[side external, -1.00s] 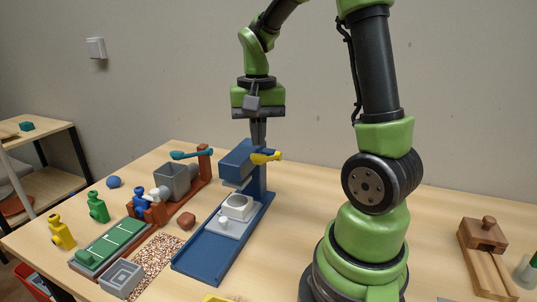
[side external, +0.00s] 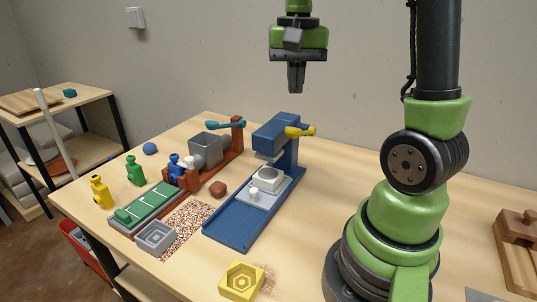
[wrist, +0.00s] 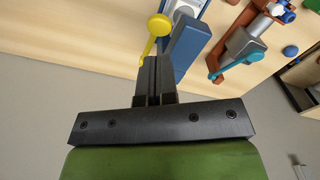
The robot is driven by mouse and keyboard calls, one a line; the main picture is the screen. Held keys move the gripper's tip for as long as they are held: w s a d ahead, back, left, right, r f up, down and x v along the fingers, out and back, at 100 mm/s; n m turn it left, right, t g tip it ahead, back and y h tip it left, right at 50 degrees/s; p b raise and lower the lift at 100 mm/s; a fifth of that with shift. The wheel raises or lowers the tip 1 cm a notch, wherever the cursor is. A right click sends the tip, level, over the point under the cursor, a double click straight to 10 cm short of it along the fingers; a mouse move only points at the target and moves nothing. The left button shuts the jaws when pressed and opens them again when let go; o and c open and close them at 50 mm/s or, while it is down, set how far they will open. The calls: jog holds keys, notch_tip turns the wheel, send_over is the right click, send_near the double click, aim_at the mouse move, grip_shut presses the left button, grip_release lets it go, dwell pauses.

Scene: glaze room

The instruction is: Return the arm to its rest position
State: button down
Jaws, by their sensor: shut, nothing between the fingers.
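My gripper (side external: 296,88) hangs in the air above and behind the blue press (side external: 277,138), pointing down. Its two fingers are together with nothing between them. In the wrist view the shut fingers (wrist: 154,62) show in front of the table (wrist: 100,35), with the press's yellow handle (wrist: 157,28) and blue body (wrist: 190,42) just beyond the tips. The gripper is apart from the press and touches nothing.
A brown machine with a grey hopper (side external: 205,147) and teal lever (side external: 226,124) stands left of the press. Green (side external: 135,171) and yellow (side external: 101,192) figures, a grey square mould (side external: 155,237) and a yellow mould (side external: 242,282) stand on the table. A wooden block (side external: 517,222) is at right.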

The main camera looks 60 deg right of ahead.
jog(key=s+a+r+n+t+y, duration=0.1)
jog(key=s+a+n+t, duration=0.2)
jog(key=a, duration=0.4)
jog(key=s+a+r+n+t+y, duration=0.1)
jog(key=s+a+n+t, duration=0.3)
jog(key=a, duration=0.4)
jog(key=shift+s+r+n, duration=0.3)
jog(key=shift+r+n, duration=0.2)
jog(key=shift+r, duration=0.2)
jog(key=c, duration=1.8)
grip_release()
jog(key=shift+d, duration=0.1)
